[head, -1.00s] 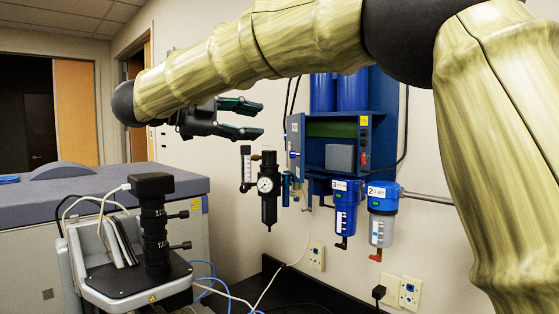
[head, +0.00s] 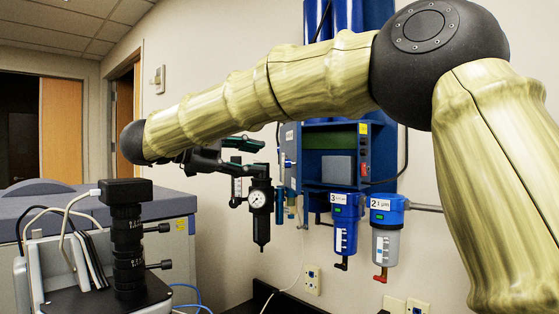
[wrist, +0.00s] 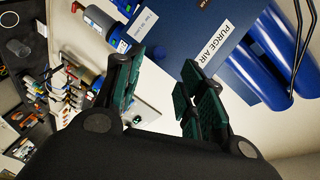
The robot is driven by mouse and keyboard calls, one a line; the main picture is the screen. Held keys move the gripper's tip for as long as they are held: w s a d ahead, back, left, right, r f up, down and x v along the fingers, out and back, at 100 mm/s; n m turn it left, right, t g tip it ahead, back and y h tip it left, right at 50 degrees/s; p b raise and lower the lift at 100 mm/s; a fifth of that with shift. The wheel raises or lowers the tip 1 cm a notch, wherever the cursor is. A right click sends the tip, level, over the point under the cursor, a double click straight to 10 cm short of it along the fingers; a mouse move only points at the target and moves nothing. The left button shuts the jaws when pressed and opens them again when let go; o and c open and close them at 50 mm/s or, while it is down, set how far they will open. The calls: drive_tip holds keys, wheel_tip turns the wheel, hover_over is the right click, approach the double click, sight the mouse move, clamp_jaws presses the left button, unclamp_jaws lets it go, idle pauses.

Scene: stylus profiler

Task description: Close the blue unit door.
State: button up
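The blue unit (head: 335,139) hangs on the wall in the head view, with its front open and a grey box inside. Its door (head: 290,153) stands swung out at the unit's left side, seen nearly edge-on. In the wrist view a blue panel labelled PURGE AIR (wrist: 213,50), apparently the door, lies beyond the fingers at upper right. My gripper (head: 243,158) is left of the door in the head view, partly behind my arm and close to the gauge in the picture. In the wrist view my gripper (wrist: 160,92) has its fingers apart with nothing between them.
A black regulator with a round gauge (head: 260,200) hangs left of the unit. Two blue-topped filters (head: 346,222) (head: 387,228) hang below it. A black microscope-like instrument (head: 127,240) stands at lower left, before a grey bench (head: 190,235).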

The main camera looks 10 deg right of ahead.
drive_tip(key=p+x, duration=0.3)
drive_tip(key=x, duration=0.4)
drive_tip(key=shift+w+d, duration=0.2)
drive_tip(key=shift+d, duration=0.1)
drive_tip(key=shift+f, duration=0.15)
clamp_jaws()
